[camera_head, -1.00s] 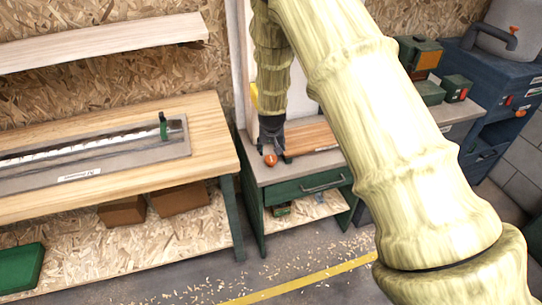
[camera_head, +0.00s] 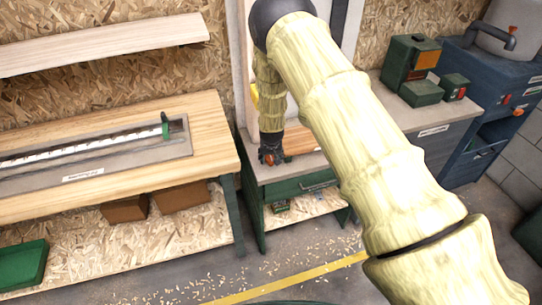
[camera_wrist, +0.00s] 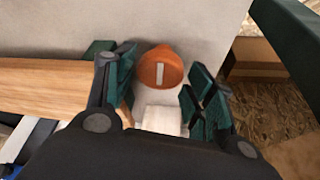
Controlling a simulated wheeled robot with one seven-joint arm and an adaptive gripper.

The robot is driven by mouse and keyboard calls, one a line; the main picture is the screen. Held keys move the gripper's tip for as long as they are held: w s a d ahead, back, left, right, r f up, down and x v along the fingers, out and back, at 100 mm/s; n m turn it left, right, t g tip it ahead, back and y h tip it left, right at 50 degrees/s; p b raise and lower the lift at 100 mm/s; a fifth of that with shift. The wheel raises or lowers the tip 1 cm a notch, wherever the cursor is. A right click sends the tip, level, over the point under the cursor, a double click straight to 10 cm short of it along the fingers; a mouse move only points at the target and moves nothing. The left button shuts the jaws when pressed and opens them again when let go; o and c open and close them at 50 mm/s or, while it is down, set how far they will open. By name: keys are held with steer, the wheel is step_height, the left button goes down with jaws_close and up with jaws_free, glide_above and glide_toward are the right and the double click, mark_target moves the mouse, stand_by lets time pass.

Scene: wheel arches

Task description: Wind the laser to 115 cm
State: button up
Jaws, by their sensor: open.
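An orange round knob (camera_wrist: 160,67) with a pale pointer line sits on the grey top of the small cabinet. In the wrist view it lies between the tips of my gripper (camera_wrist: 158,85). The fingers are open on either side of it, with a gap on both sides. In the head view my gripper (camera_head: 271,156) is low over the cabinet's front left corner, and a bit of orange shows beside it. A pale block lies just below the knob in the wrist view. I see no laser and no readable scale here.
A wooden board (camera_wrist: 50,88) lies left of the knob in the wrist view. The workbench (camera_head: 215,140) with a long metal rail (camera_head: 90,153) stands left of the cabinet. Green boxes (camera_head: 420,93) stand on the counter at the right.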

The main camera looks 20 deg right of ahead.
steer(key=shift+f, duration=0.15)
steer(key=c, duration=0.7)
steer(key=shift+w, duration=0.1)
steer(key=m+b, duration=0.1)
steer(key=m+h+b, duration=0.1)
steer(key=m+b, duration=0.1)
steer(key=shift+a+f, duration=0.15)
steer(key=shift+f, duration=0.05)
steer(key=m+g+b, duration=0.1)
steer(key=m+b, duration=0.1)
steer(key=m+h+b, duration=0.1)
steer(key=m, duration=0.2)
steer(key=shift+w+r+g+b, duration=0.1)
steer(key=shift+g+b, duration=0.3)
steer(key=m+b, duration=0.2)
steer(key=m+g+h+b, duration=0.1)
steer(key=m+b, duration=0.1)
steer(key=m, duration=0.1)
steer(key=shift+w+g+b, duration=0.15)
steer(key=shift+g+b, duration=0.15)
steer(key=shift+b, duration=0.05)
steer(key=shift+a+m+g+b, duration=0.1)
steer(key=shift+m+g+b, duration=0.4)
steer(key=shift+m+b, duration=0.6)
steer(key=shift+r+m, duration=0.1)
steer(key=shift+m, duration=0.2)
